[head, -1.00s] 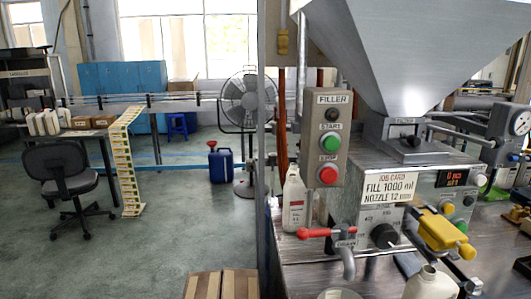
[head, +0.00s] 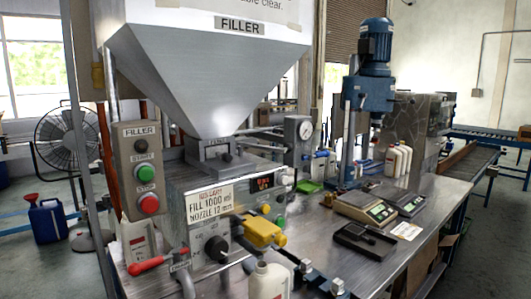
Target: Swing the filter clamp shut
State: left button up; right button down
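I cannot single out the filter clamp for certain. A square metal collar (head: 222,160) with a small, hard-to-read label joins the hopper's narrow bottom to the filler. A yellow block-like part (head: 265,234) sticks out from the filler's front, beside a black knob (head: 217,248). I cannot tell if either belongs to the clamp, or whether it is open or shut. A white bottle (head: 268,281) stands below the yellow part, cut off by the lower edge. Neither of my grippers shows in the head view.
The steel hopper (head: 210,80) stands over the filler. A control box (head: 142,172) has green and red buttons. A red-handled valve (head: 150,262) sits at the front. Scales (head: 364,207) and a black tray (head: 364,241) stand on the bench to the right. A blue-motored machine (head: 374,75) stands behind.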

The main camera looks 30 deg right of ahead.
aim_at(288, 148)
jog(key=k+u, duration=0.25)
jog(key=u, duration=0.2)
jog(key=k+j+u, duration=0.1)
jog(key=k+u, duration=0.15)
jog(key=u, duration=0.15)
jog(key=l+u, duration=0.1)
jog(key=l, duration=0.65)
jog(key=k+l+u, duration=0.15)
jog(key=l, duration=0.6)
jog(key=l+u, duration=0.1)
jog(key=l, duration=0.65)
jog(key=k+l, duration=0.1)
jog(key=l, duration=0.4)
jog(key=k+l, duration=0.1)
jog(key=l, duration=0.9)
jog(key=k+l, duration=0.15)
jog(key=l, duration=0.35)
